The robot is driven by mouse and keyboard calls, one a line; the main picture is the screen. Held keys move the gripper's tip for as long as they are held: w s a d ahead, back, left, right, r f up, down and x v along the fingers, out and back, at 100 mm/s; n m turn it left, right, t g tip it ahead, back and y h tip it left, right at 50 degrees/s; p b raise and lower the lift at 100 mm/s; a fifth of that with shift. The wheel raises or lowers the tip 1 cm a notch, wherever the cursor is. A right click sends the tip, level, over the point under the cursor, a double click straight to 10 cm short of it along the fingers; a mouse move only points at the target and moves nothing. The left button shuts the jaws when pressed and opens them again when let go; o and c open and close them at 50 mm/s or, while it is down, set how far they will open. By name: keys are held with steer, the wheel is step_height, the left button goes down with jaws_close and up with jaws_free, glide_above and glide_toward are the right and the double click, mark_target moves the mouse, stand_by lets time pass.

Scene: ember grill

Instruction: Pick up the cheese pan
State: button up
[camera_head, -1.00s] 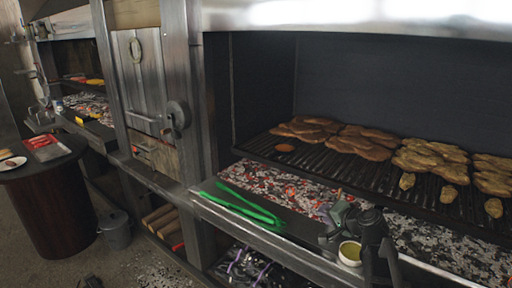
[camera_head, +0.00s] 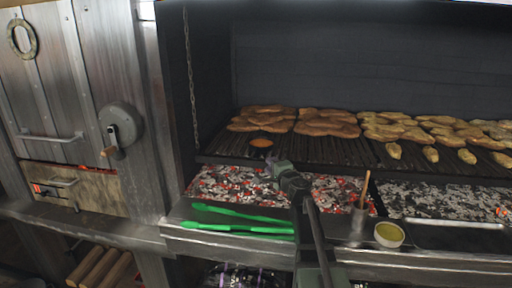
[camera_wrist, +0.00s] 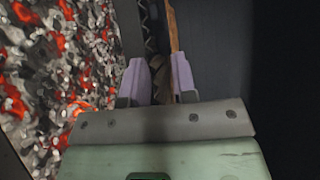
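A small dark pan with an orange filling (camera_head: 261,142), which looks like the cheese pan, sits at the left front of the grill grate in the head view. My gripper (camera_head: 272,166) is over the coals, just in front of and below the pan in that view. In the wrist view my gripper (camera_wrist: 160,72) shows two pale lilac fingers standing apart, with a gap between them. A brown stick-like thing (camera_wrist: 173,30) shows in and beyond that gap; I cannot tell its distance. The pan is not recognisable in the wrist view.
Glowing coals (camera_head: 230,184) lie below the grate. Green tongs (camera_head: 235,221) lie on the front ledge. A cup with a wooden-handled tool (camera_head: 357,226) and a bowl of yellow-green sauce (camera_head: 389,234) stand right of my arm. Several meat pieces (camera_head: 327,123) cover the grate.

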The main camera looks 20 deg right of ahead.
mark_target(260, 162)
steer(key=w, duration=0.9)
steer(key=shift+w+a+f, duration=0.1)
steer(key=shift+w, duration=0.1)
jaws_close()
